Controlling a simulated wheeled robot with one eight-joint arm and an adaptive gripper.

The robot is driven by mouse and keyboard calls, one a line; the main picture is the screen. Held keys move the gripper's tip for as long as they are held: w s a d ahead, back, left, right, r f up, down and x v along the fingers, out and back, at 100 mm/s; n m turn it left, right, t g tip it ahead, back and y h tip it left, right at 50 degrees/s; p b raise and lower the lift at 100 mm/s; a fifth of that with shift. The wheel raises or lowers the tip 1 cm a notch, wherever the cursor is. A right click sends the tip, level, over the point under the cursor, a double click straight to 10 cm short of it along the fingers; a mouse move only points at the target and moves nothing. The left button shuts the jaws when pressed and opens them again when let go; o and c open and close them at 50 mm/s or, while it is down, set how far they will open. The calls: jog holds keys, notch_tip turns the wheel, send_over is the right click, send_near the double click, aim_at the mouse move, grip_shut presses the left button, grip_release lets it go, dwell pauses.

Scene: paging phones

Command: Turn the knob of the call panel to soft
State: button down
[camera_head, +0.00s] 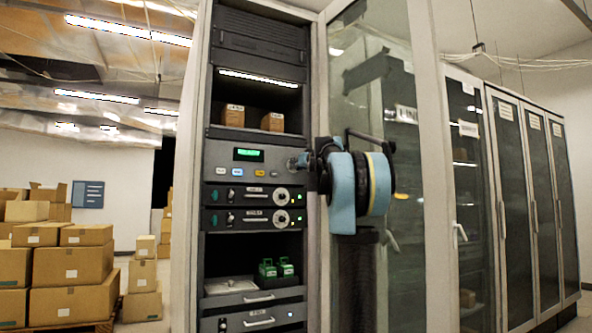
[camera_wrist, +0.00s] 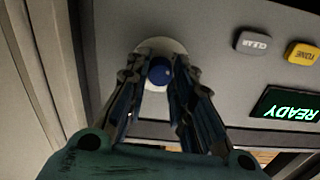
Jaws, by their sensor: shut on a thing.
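The call panel (camera_head: 225,157) is a grey front in the open rack, with a lit green display (camera_head: 248,154) and several small buttons below it. It also fills the wrist view (camera_wrist: 215,50), where the display reads READY upside down. A blue round knob (camera_wrist: 159,70) on a pale disc sits on the panel. My gripper (camera_wrist: 158,82) has its two fingers closed on either side of the knob. In the head view my gripper (camera_head: 300,160) reaches the panel's right end and hides the knob. Setting marks around the knob cannot be read.
An open glass door (camera_head: 405,230) stands right of my arm, close to it. Two units with dials (camera_head: 228,195) are below the panel. Small boxes (camera_head: 233,115) sit on the shelf above, green items (camera_head: 267,269) on a lower one. Stacked cartons (camera_head: 75,265) stand far left.

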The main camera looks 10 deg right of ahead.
jog(key=shift+d+f+m, duration=0.1)
jog(key=shift+m, duration=4.05)
jog(key=shift+d+f+m, duration=0.1)
jog(key=shift+m, duration=4.05)
jog(key=c, duration=1.4)
grip_release()
jog(key=shift+w, duration=0.1)
